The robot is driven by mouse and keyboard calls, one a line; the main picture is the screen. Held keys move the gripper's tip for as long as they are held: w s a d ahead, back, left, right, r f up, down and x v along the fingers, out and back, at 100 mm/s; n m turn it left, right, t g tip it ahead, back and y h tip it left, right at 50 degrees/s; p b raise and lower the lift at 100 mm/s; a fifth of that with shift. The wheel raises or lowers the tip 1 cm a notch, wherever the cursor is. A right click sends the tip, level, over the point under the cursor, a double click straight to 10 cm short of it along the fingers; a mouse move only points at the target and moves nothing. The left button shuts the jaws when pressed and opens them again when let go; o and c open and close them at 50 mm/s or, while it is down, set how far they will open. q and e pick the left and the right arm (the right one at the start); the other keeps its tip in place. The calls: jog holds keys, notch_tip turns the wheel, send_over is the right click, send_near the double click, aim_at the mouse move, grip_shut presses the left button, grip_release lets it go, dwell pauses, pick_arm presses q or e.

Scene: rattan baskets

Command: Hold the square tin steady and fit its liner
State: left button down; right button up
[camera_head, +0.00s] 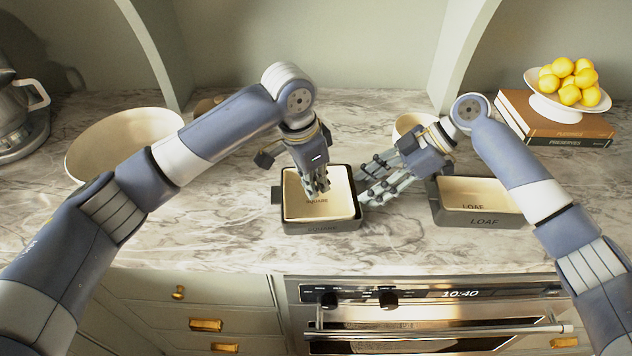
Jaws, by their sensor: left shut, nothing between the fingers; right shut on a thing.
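The dark grey square tin (322,228) stands on the counter at the middle, with "SQUARE" on its front wall. Its cream liner (298,207), also marked "SQUARE", lies within the tin's rim; I cannot tell whether it sits flat on the bottom. My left gripper (322,187) points down over the liner, shut and empty, its fingertips at or just above the liner's surface. My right gripper (366,197) reaches in from the right and is shut on the tin's right side, where its fingers hide the grip point.
A loaf tin (478,218) with a cream liner marked "LOAF" stands to the right. A large cream bowl (95,140) is at the left. Books (560,128) carry a bowl of lemons (568,82) at the back right. The counter's front edge lies above an oven (430,315).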

pick_arm(q)
jog(key=shift+a+x, duration=0.2)
jog(key=shift+x, duration=1.05)
pick_arm(e)
jog(key=shift+f, duration=0.1)
jog(key=o, duration=1)
pick_arm(q)
jog(key=w+d+v, duration=0.1)
jog(key=d+v, duration=0.1)
jog(key=v, duration=0.9)
jog(key=shift+r, duration=0.5)
pick_arm(e)
jog(key=shift+o, duration=0.2)
